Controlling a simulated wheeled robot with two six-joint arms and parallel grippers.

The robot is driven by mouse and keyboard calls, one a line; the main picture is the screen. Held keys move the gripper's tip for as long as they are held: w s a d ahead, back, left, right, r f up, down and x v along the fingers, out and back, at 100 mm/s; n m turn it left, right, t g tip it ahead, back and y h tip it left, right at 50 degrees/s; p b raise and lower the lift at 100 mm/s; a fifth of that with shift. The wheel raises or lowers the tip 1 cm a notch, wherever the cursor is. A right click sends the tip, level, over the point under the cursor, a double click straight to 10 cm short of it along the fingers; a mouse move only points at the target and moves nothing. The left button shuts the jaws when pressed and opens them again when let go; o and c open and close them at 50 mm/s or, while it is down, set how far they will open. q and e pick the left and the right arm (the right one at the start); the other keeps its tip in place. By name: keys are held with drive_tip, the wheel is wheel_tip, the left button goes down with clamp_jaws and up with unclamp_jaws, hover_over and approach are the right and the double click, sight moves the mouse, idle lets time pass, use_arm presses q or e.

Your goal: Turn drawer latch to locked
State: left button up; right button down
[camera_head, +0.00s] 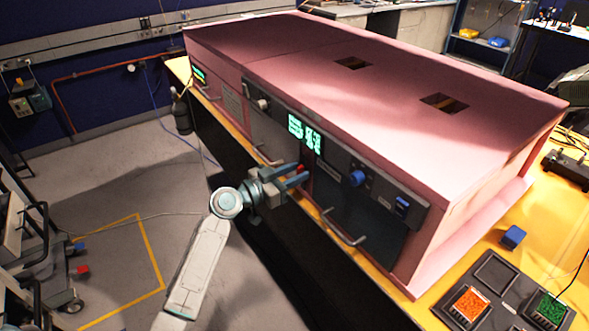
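The pink foam enclosure (330,50) has a dark front with drawers, knobs and handles. A small red part (301,171), which looks like the drawer latch, is on the front below the green display (304,132). Its exact angle is too small to tell. My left gripper (297,174) comes in from the left in front of the panel. Its two bluish fingers look apart, with their tips at or just beside the red part. I cannot tell whether they touch it. The fingers hide part of the panel there. My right gripper is not in view.
A blue knob (357,178) and a blue switch (402,203) are right of the gripper. Drawer handles (344,228) stick out from the front. The yellow table (450,283) holds trays of orange pieces (470,305) and green pieces (549,309), and a blue block (513,236).

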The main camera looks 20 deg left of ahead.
use_arm(q)
clamp_jaws()
drive_tip(key=shift+w+n, duration=0.1)
drive_tip(key=shift+n, duration=0.3)
drive_tip(key=n, duration=0.5)
drive_tip(key=f+n, duration=0.1)
drive_tip(key=n, duration=0.5)
drive_tip(key=a+n, duration=0.1)
drive_tip(key=n, duration=0.5)
drive_tip(key=shift+w+f+p, duration=0.15)
drive_tip(key=shift+w+p, duration=0.15)
drive_tip(key=shift+w, duration=0.1)
drive_tip(key=shift+f, duration=0.1)
idle(0.3)
